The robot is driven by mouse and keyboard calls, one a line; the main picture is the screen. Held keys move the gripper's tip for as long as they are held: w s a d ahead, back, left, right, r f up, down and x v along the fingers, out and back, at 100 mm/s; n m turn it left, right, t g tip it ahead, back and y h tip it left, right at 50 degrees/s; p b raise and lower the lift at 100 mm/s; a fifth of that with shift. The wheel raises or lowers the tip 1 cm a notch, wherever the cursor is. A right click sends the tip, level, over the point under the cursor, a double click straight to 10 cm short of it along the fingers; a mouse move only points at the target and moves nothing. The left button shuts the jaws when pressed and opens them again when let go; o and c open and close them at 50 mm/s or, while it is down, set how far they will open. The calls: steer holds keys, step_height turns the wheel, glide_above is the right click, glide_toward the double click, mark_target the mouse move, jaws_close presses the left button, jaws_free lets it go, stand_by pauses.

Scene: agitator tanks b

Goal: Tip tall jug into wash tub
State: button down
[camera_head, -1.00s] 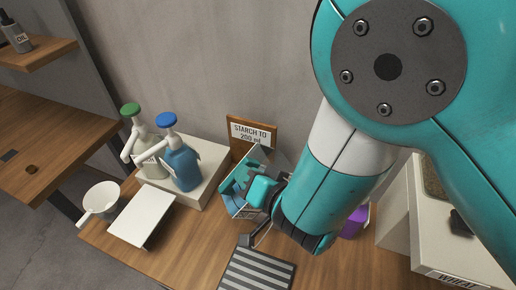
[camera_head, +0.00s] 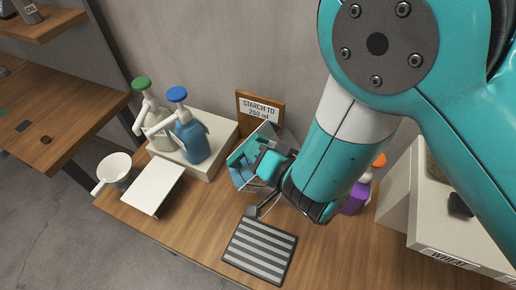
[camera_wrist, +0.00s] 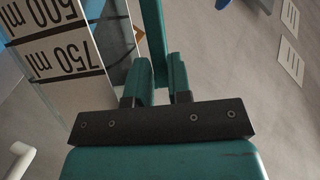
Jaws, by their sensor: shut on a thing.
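The tall jug (camera_wrist: 75,60) is clear-walled, with 500 ml and 750 ml marks that read upside down in the wrist view. My gripper (camera_wrist: 163,85) is shut on its teal handle (camera_wrist: 154,30). In the head view, my gripper (camera_head: 268,172) is at the jug (camera_head: 285,137), in front of the sign. My arm hides part of the jug, and I cannot tell its exact tilt or whether it touches the table. I cannot make out a wash tub in either view.
A sign reading "STARCH TO 200 ml" (camera_head: 260,106) stands behind. Green-topped (camera_head: 157,125) and blue-topped (camera_head: 188,138) pump bottles stand on a pale block. A white board (camera_head: 152,188), white pot (camera_head: 114,170) and striped mat (camera_head: 260,252) lie nearer. A purple bottle (camera_head: 355,200) and pale bin (camera_head: 430,225) are right.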

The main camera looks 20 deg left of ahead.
steer(key=shift+w+r+m+p, duration=0.15)
steer(key=shift+w+m+p, duration=0.15)
steer(key=shift+p, duration=2.35)
steer(key=shift+d+p, duration=0.2)
steer(key=shift+p, duration=1.3)
steer(key=shift+w+d+f+m+y+p, duration=0.2)
steer(key=shift+m+y+p, duration=0.35)
steer(key=shift+p, duration=0.8)
steer(key=shift+d+f, duration=0.1)
steer(key=shift+f, duration=0.05)
steer(key=shift+w+d+f+m+y, duration=0.2)
steer(key=shift+w+d+m+y, duration=0.05)
steer(key=shift+m, duration=0.1)
steer(key=shift+d+f+b, duration=0.1)
steer(key=shift+b, duration=0.25)
steer(key=shift+w+d+f+m+b, duration=0.3)
steer(key=shift+m+b, duration=0.1)
steer(key=shift+m, duration=0.1)
steer(key=shift+w+d+f+m+y+b, duration=0.3)
steer(key=shift+d+m+y+b, duration=0.15)
steer(key=shift+b, duration=0.2)
